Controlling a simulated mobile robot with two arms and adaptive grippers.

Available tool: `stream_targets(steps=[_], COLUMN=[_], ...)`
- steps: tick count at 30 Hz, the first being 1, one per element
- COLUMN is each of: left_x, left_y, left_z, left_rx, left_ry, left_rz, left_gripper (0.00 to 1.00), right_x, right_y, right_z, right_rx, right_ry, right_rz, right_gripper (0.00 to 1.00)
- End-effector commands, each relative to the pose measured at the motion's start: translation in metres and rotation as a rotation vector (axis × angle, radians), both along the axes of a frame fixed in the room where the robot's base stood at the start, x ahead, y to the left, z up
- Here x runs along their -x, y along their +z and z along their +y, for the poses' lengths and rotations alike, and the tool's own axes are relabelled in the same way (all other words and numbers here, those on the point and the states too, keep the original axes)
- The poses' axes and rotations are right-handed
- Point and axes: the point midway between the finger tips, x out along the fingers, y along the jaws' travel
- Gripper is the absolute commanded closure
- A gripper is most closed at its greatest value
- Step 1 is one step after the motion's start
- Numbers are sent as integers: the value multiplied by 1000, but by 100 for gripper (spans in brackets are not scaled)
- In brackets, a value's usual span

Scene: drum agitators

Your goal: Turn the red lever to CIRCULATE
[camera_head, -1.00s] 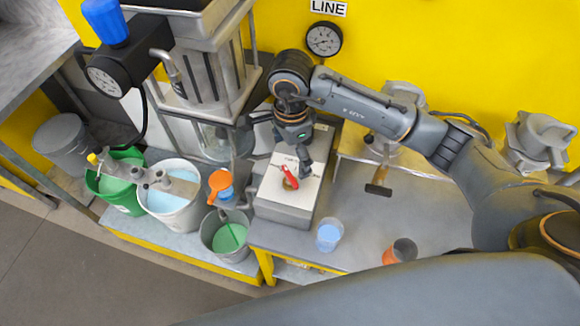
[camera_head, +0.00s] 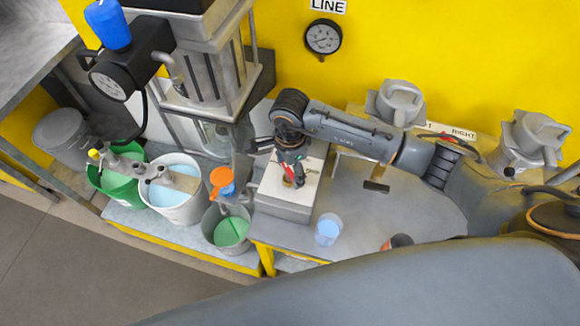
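The red lever (camera_head: 287,172) is on the pale top plate of a grey box (camera_head: 284,210) on the bench, near the middle of the head view. Small dark markings on the plate are too small to read. My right gripper (camera_head: 291,172) points down at the lever, with its dark fingers right at it and covering part of it. I cannot tell whether the fingers touch or grip the lever, or how far they are apart. My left gripper is not in view.
A green bucket (camera_head: 107,182), a white bucket (camera_head: 174,212) and a grey bucket with green liquid (camera_head: 215,243) stand left of the box. A clear cup of blue liquid (camera_head: 328,231) stands right of it. Grey jugs (camera_head: 400,103) are behind. A gauge (camera_head: 323,38) hangs on the yellow wall.

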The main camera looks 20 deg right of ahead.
Motion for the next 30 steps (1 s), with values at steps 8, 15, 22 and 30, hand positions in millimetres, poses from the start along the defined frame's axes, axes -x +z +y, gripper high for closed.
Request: stream_targets(steps=[8,15,22,30], left_x=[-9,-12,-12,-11], left_y=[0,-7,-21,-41], left_z=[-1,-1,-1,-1], left_rx=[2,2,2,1], left_ry=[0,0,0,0], left_rz=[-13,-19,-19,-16], left_gripper=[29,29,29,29], right_x=[0,0,0,1], right_y=[0,-2,-4,-4], right_z=[0,0,0,0], right_rx=[0,0,1,2], right_ry=[-3,-63,-215,-446], right_rz=[1,3,2,2], right_gripper=[60,60,60,60])
